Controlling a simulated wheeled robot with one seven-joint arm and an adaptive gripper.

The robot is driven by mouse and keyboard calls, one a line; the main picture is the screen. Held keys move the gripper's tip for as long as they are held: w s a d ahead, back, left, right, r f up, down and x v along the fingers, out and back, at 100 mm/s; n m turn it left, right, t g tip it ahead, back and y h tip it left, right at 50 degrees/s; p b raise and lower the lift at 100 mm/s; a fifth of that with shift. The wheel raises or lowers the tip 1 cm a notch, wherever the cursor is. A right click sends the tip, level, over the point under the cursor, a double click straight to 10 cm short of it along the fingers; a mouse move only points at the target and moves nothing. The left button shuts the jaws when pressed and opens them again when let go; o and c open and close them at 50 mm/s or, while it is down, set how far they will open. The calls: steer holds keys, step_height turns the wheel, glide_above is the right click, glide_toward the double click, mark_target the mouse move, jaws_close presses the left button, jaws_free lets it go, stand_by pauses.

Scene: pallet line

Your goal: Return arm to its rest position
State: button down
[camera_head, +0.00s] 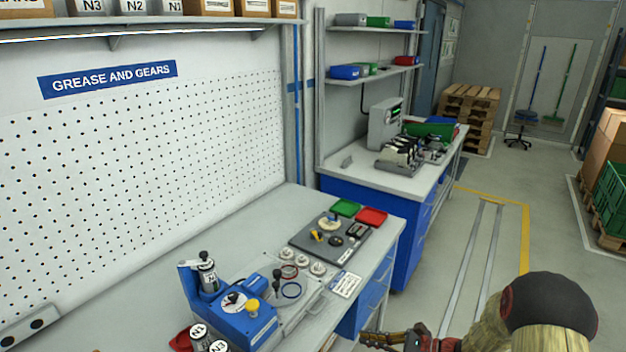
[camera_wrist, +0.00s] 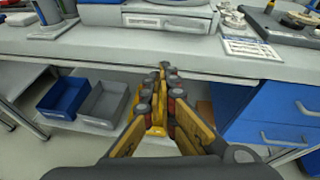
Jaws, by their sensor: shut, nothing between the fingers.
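My gripper (camera_wrist: 165,75) is in the middle of the wrist view, its fingers together and nothing between them. It points at the front edge of the workbench (camera_wrist: 80,47) from outside the bench. In the head view my gripper (camera_head: 372,337) shows at the bottom edge, just off the bench's front edge. My arm, with a dark round joint, shows at the bottom right of that view. The fingers touch nothing that I can see.
A blue device (camera_head: 238,322) and a dark tray (camera_head: 325,245) with parts stand on the bench. Below the bench are a blue bin (camera_wrist: 63,97), a grey bin (camera_wrist: 104,102) and a blue drawer cabinet (camera_wrist: 270,120). The floor (camera_head: 440,265) to the right is open.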

steer(key=s+r+n+g+h, duration=0.35)
steer(key=s+n, duration=0.25)
steer(key=s, duration=0.4)
steer(key=s+r+n+g+h, duration=0.2)
steer(key=s+r+n+g, duration=0.15)
steer(key=s+n, duration=0.45)
steer(key=s+d+r+n+t+h, duration=0.1)
steer(key=s+r+n+t+h, duration=0.2)
steer(key=r, duration=0.7)
steer(key=s+r+n+t+h, duration=0.3)
steer(key=s+r+n+h, duration=0.1)
steer(key=s+r, duration=0.4)
step_height(320, 180, up, 2)
steer(key=shift+d+r+n, duration=0.2)
steer(key=shift+d+n, duration=0.2)
steer(key=shift+n, duration=0.5)
